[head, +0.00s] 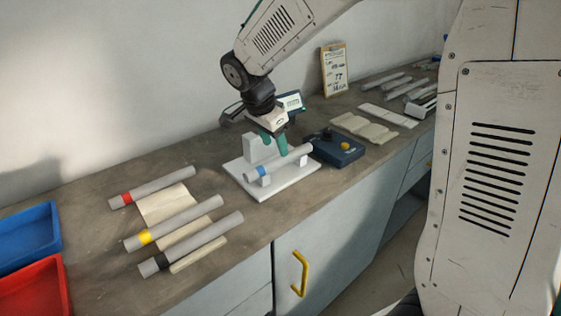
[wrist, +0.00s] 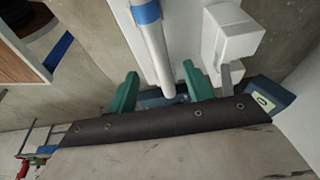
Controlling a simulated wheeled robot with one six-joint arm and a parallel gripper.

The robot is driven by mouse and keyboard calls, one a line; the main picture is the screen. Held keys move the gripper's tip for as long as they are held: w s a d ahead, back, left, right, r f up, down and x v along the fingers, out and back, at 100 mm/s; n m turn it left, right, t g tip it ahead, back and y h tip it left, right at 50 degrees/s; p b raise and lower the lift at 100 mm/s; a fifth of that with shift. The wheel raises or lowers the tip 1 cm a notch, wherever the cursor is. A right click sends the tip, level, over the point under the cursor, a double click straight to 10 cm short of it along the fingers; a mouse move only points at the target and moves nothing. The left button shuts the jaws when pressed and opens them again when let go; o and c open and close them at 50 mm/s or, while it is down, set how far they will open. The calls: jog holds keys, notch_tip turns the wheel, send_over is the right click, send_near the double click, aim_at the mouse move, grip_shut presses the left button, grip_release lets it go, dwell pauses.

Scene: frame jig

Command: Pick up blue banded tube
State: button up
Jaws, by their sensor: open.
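The blue banded tube (head: 292,160) is grey with a blue band near its left end. It lies across the supports of a white jig (head: 283,190) on the bench. In the wrist view, the tube (wrist: 158,55) runs down from the top, with its blue band (wrist: 146,13) at the upper edge. My gripper (head: 277,148) is at the jig, close above the tube, with green fingers. In the wrist view, my gripper (wrist: 161,72) is open, and the tube's lower end appears between the two fingers. Whether either finger touches the tube is unclear.
Red-banded (head: 152,187), yellow-banded (head: 173,223) and black-banded (head: 191,244) tubes lie on the bench at left. Blue (head: 28,236) and red (head: 35,290) trays stand at far left. A dark blue control box (head: 337,148) sits right of the jig, near the tube's end.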

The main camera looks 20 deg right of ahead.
aim_at(279, 157)
jog(key=x, duration=0.5)
jog(key=shift+d+f, duration=0.1)
jog(key=shift+f, duration=0.05)
grip_shut()
